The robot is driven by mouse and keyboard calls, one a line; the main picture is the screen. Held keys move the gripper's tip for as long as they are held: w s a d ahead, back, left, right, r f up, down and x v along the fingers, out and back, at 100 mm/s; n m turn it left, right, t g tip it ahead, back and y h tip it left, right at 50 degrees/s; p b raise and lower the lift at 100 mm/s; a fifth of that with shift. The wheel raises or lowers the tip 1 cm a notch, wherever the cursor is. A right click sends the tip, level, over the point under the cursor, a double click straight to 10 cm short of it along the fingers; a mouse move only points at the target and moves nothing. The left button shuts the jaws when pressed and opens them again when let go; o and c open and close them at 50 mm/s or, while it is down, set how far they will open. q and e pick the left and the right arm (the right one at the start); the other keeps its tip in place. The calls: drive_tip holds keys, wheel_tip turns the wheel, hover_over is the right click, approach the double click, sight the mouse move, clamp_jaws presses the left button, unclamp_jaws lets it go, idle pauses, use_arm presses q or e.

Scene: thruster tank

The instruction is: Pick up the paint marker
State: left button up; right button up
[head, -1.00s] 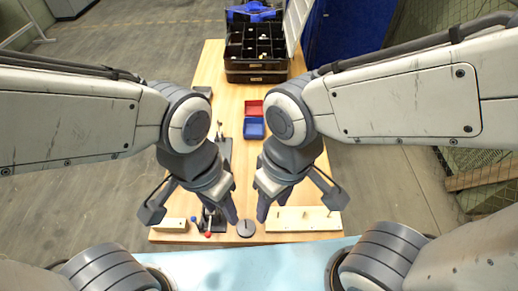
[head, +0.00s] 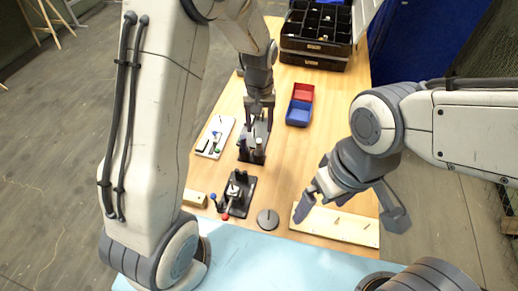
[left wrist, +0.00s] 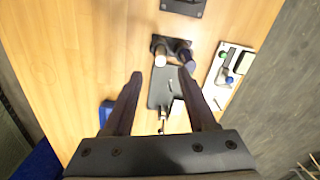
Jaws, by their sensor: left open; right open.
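My left gripper (head: 260,117) is open and points down over a black stand (head: 250,152) in the middle of the wooden table. In the left wrist view, a white-topped upright piece (left wrist: 160,59) shows between the open fingers (left wrist: 160,78), which hold nothing. A dark upright piece (left wrist: 186,60) is beside the right fingertip. Both stand at one end of the black stand (left wrist: 160,94). I cannot tell for sure which piece is the paint marker. My right gripper (head: 312,188) is open and empty above a pale wooden board (head: 345,227).
A white tray (head: 207,147) with small colored parts lies left of the stand. Red (head: 304,92) and blue (head: 298,115) bins sit to the right. A black fixture (head: 239,188) and a grey disc (head: 268,219) are nearer. A black compartment box (head: 318,30) stands behind.

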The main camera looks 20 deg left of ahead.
sight(259, 140)
use_arm(q)
wheel_tip(259, 140, down, 8)
drive_tip(key=shift+s+f+p, duration=0.1)
drive_tip(key=shift+f+p, duration=0.05)
drive_tip(key=shift+p, duration=0.45)
clamp_jaws()
